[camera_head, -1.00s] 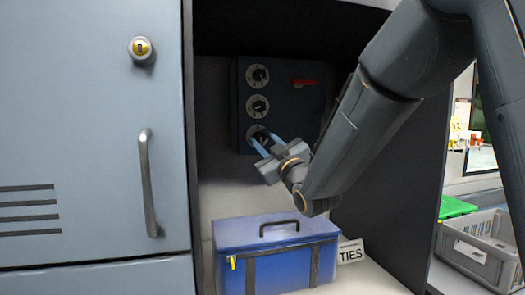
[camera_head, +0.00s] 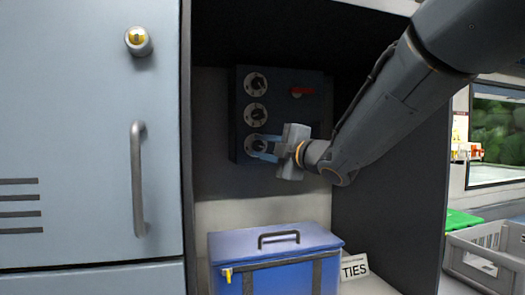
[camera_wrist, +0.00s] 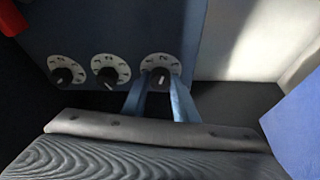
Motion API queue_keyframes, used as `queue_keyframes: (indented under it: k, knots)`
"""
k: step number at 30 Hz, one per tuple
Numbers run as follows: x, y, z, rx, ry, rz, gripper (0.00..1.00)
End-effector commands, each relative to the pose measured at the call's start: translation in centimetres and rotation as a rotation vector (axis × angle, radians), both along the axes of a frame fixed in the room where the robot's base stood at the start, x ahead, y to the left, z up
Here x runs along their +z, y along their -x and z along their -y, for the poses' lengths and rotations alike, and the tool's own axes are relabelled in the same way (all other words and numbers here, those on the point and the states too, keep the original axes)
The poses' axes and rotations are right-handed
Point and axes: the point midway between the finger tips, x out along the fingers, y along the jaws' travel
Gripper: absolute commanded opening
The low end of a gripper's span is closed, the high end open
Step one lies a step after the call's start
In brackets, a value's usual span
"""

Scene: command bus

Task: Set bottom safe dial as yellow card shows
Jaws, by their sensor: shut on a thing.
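The dark safe panel (camera_head: 289,120) in the open bay has three dials in a column, each with a dark knob on a pale marked ring. The bottom dial (camera_head: 249,140) is partly covered by my gripper (camera_head: 256,147), whose blue fingers are closed on its knob. In the wrist view the dials lie in a row, and the bottom dial (camera_wrist: 160,62) is the right-hand one. There my gripper (camera_wrist: 160,82) has a finger on each side of the dark knob. The ring's marks are too small to read surely. No yellow card is visible.
A red handle (camera_head: 301,92) is at the panel's upper right. A blue box (camera_head: 262,243) stands below, with a TIES sign (camera_head: 354,267) beside it. The grey locker door (camera_head: 85,120) is at left; a grey crate (camera_head: 487,262) is at right.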

Motion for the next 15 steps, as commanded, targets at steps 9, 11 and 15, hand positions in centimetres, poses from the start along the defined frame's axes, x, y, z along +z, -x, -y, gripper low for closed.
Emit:
queue_keyframes:
  k: [9,11,15]
  knots:
    - [0.13,-0.02,0.01,0.0,0.121,0.035,0.04]
    - [0.11,-0.01,0.0,0.0,0.133,0.038,0.04]
    - [0.11,-0.01,0.0,0.0,0.147,0.042,0.04]
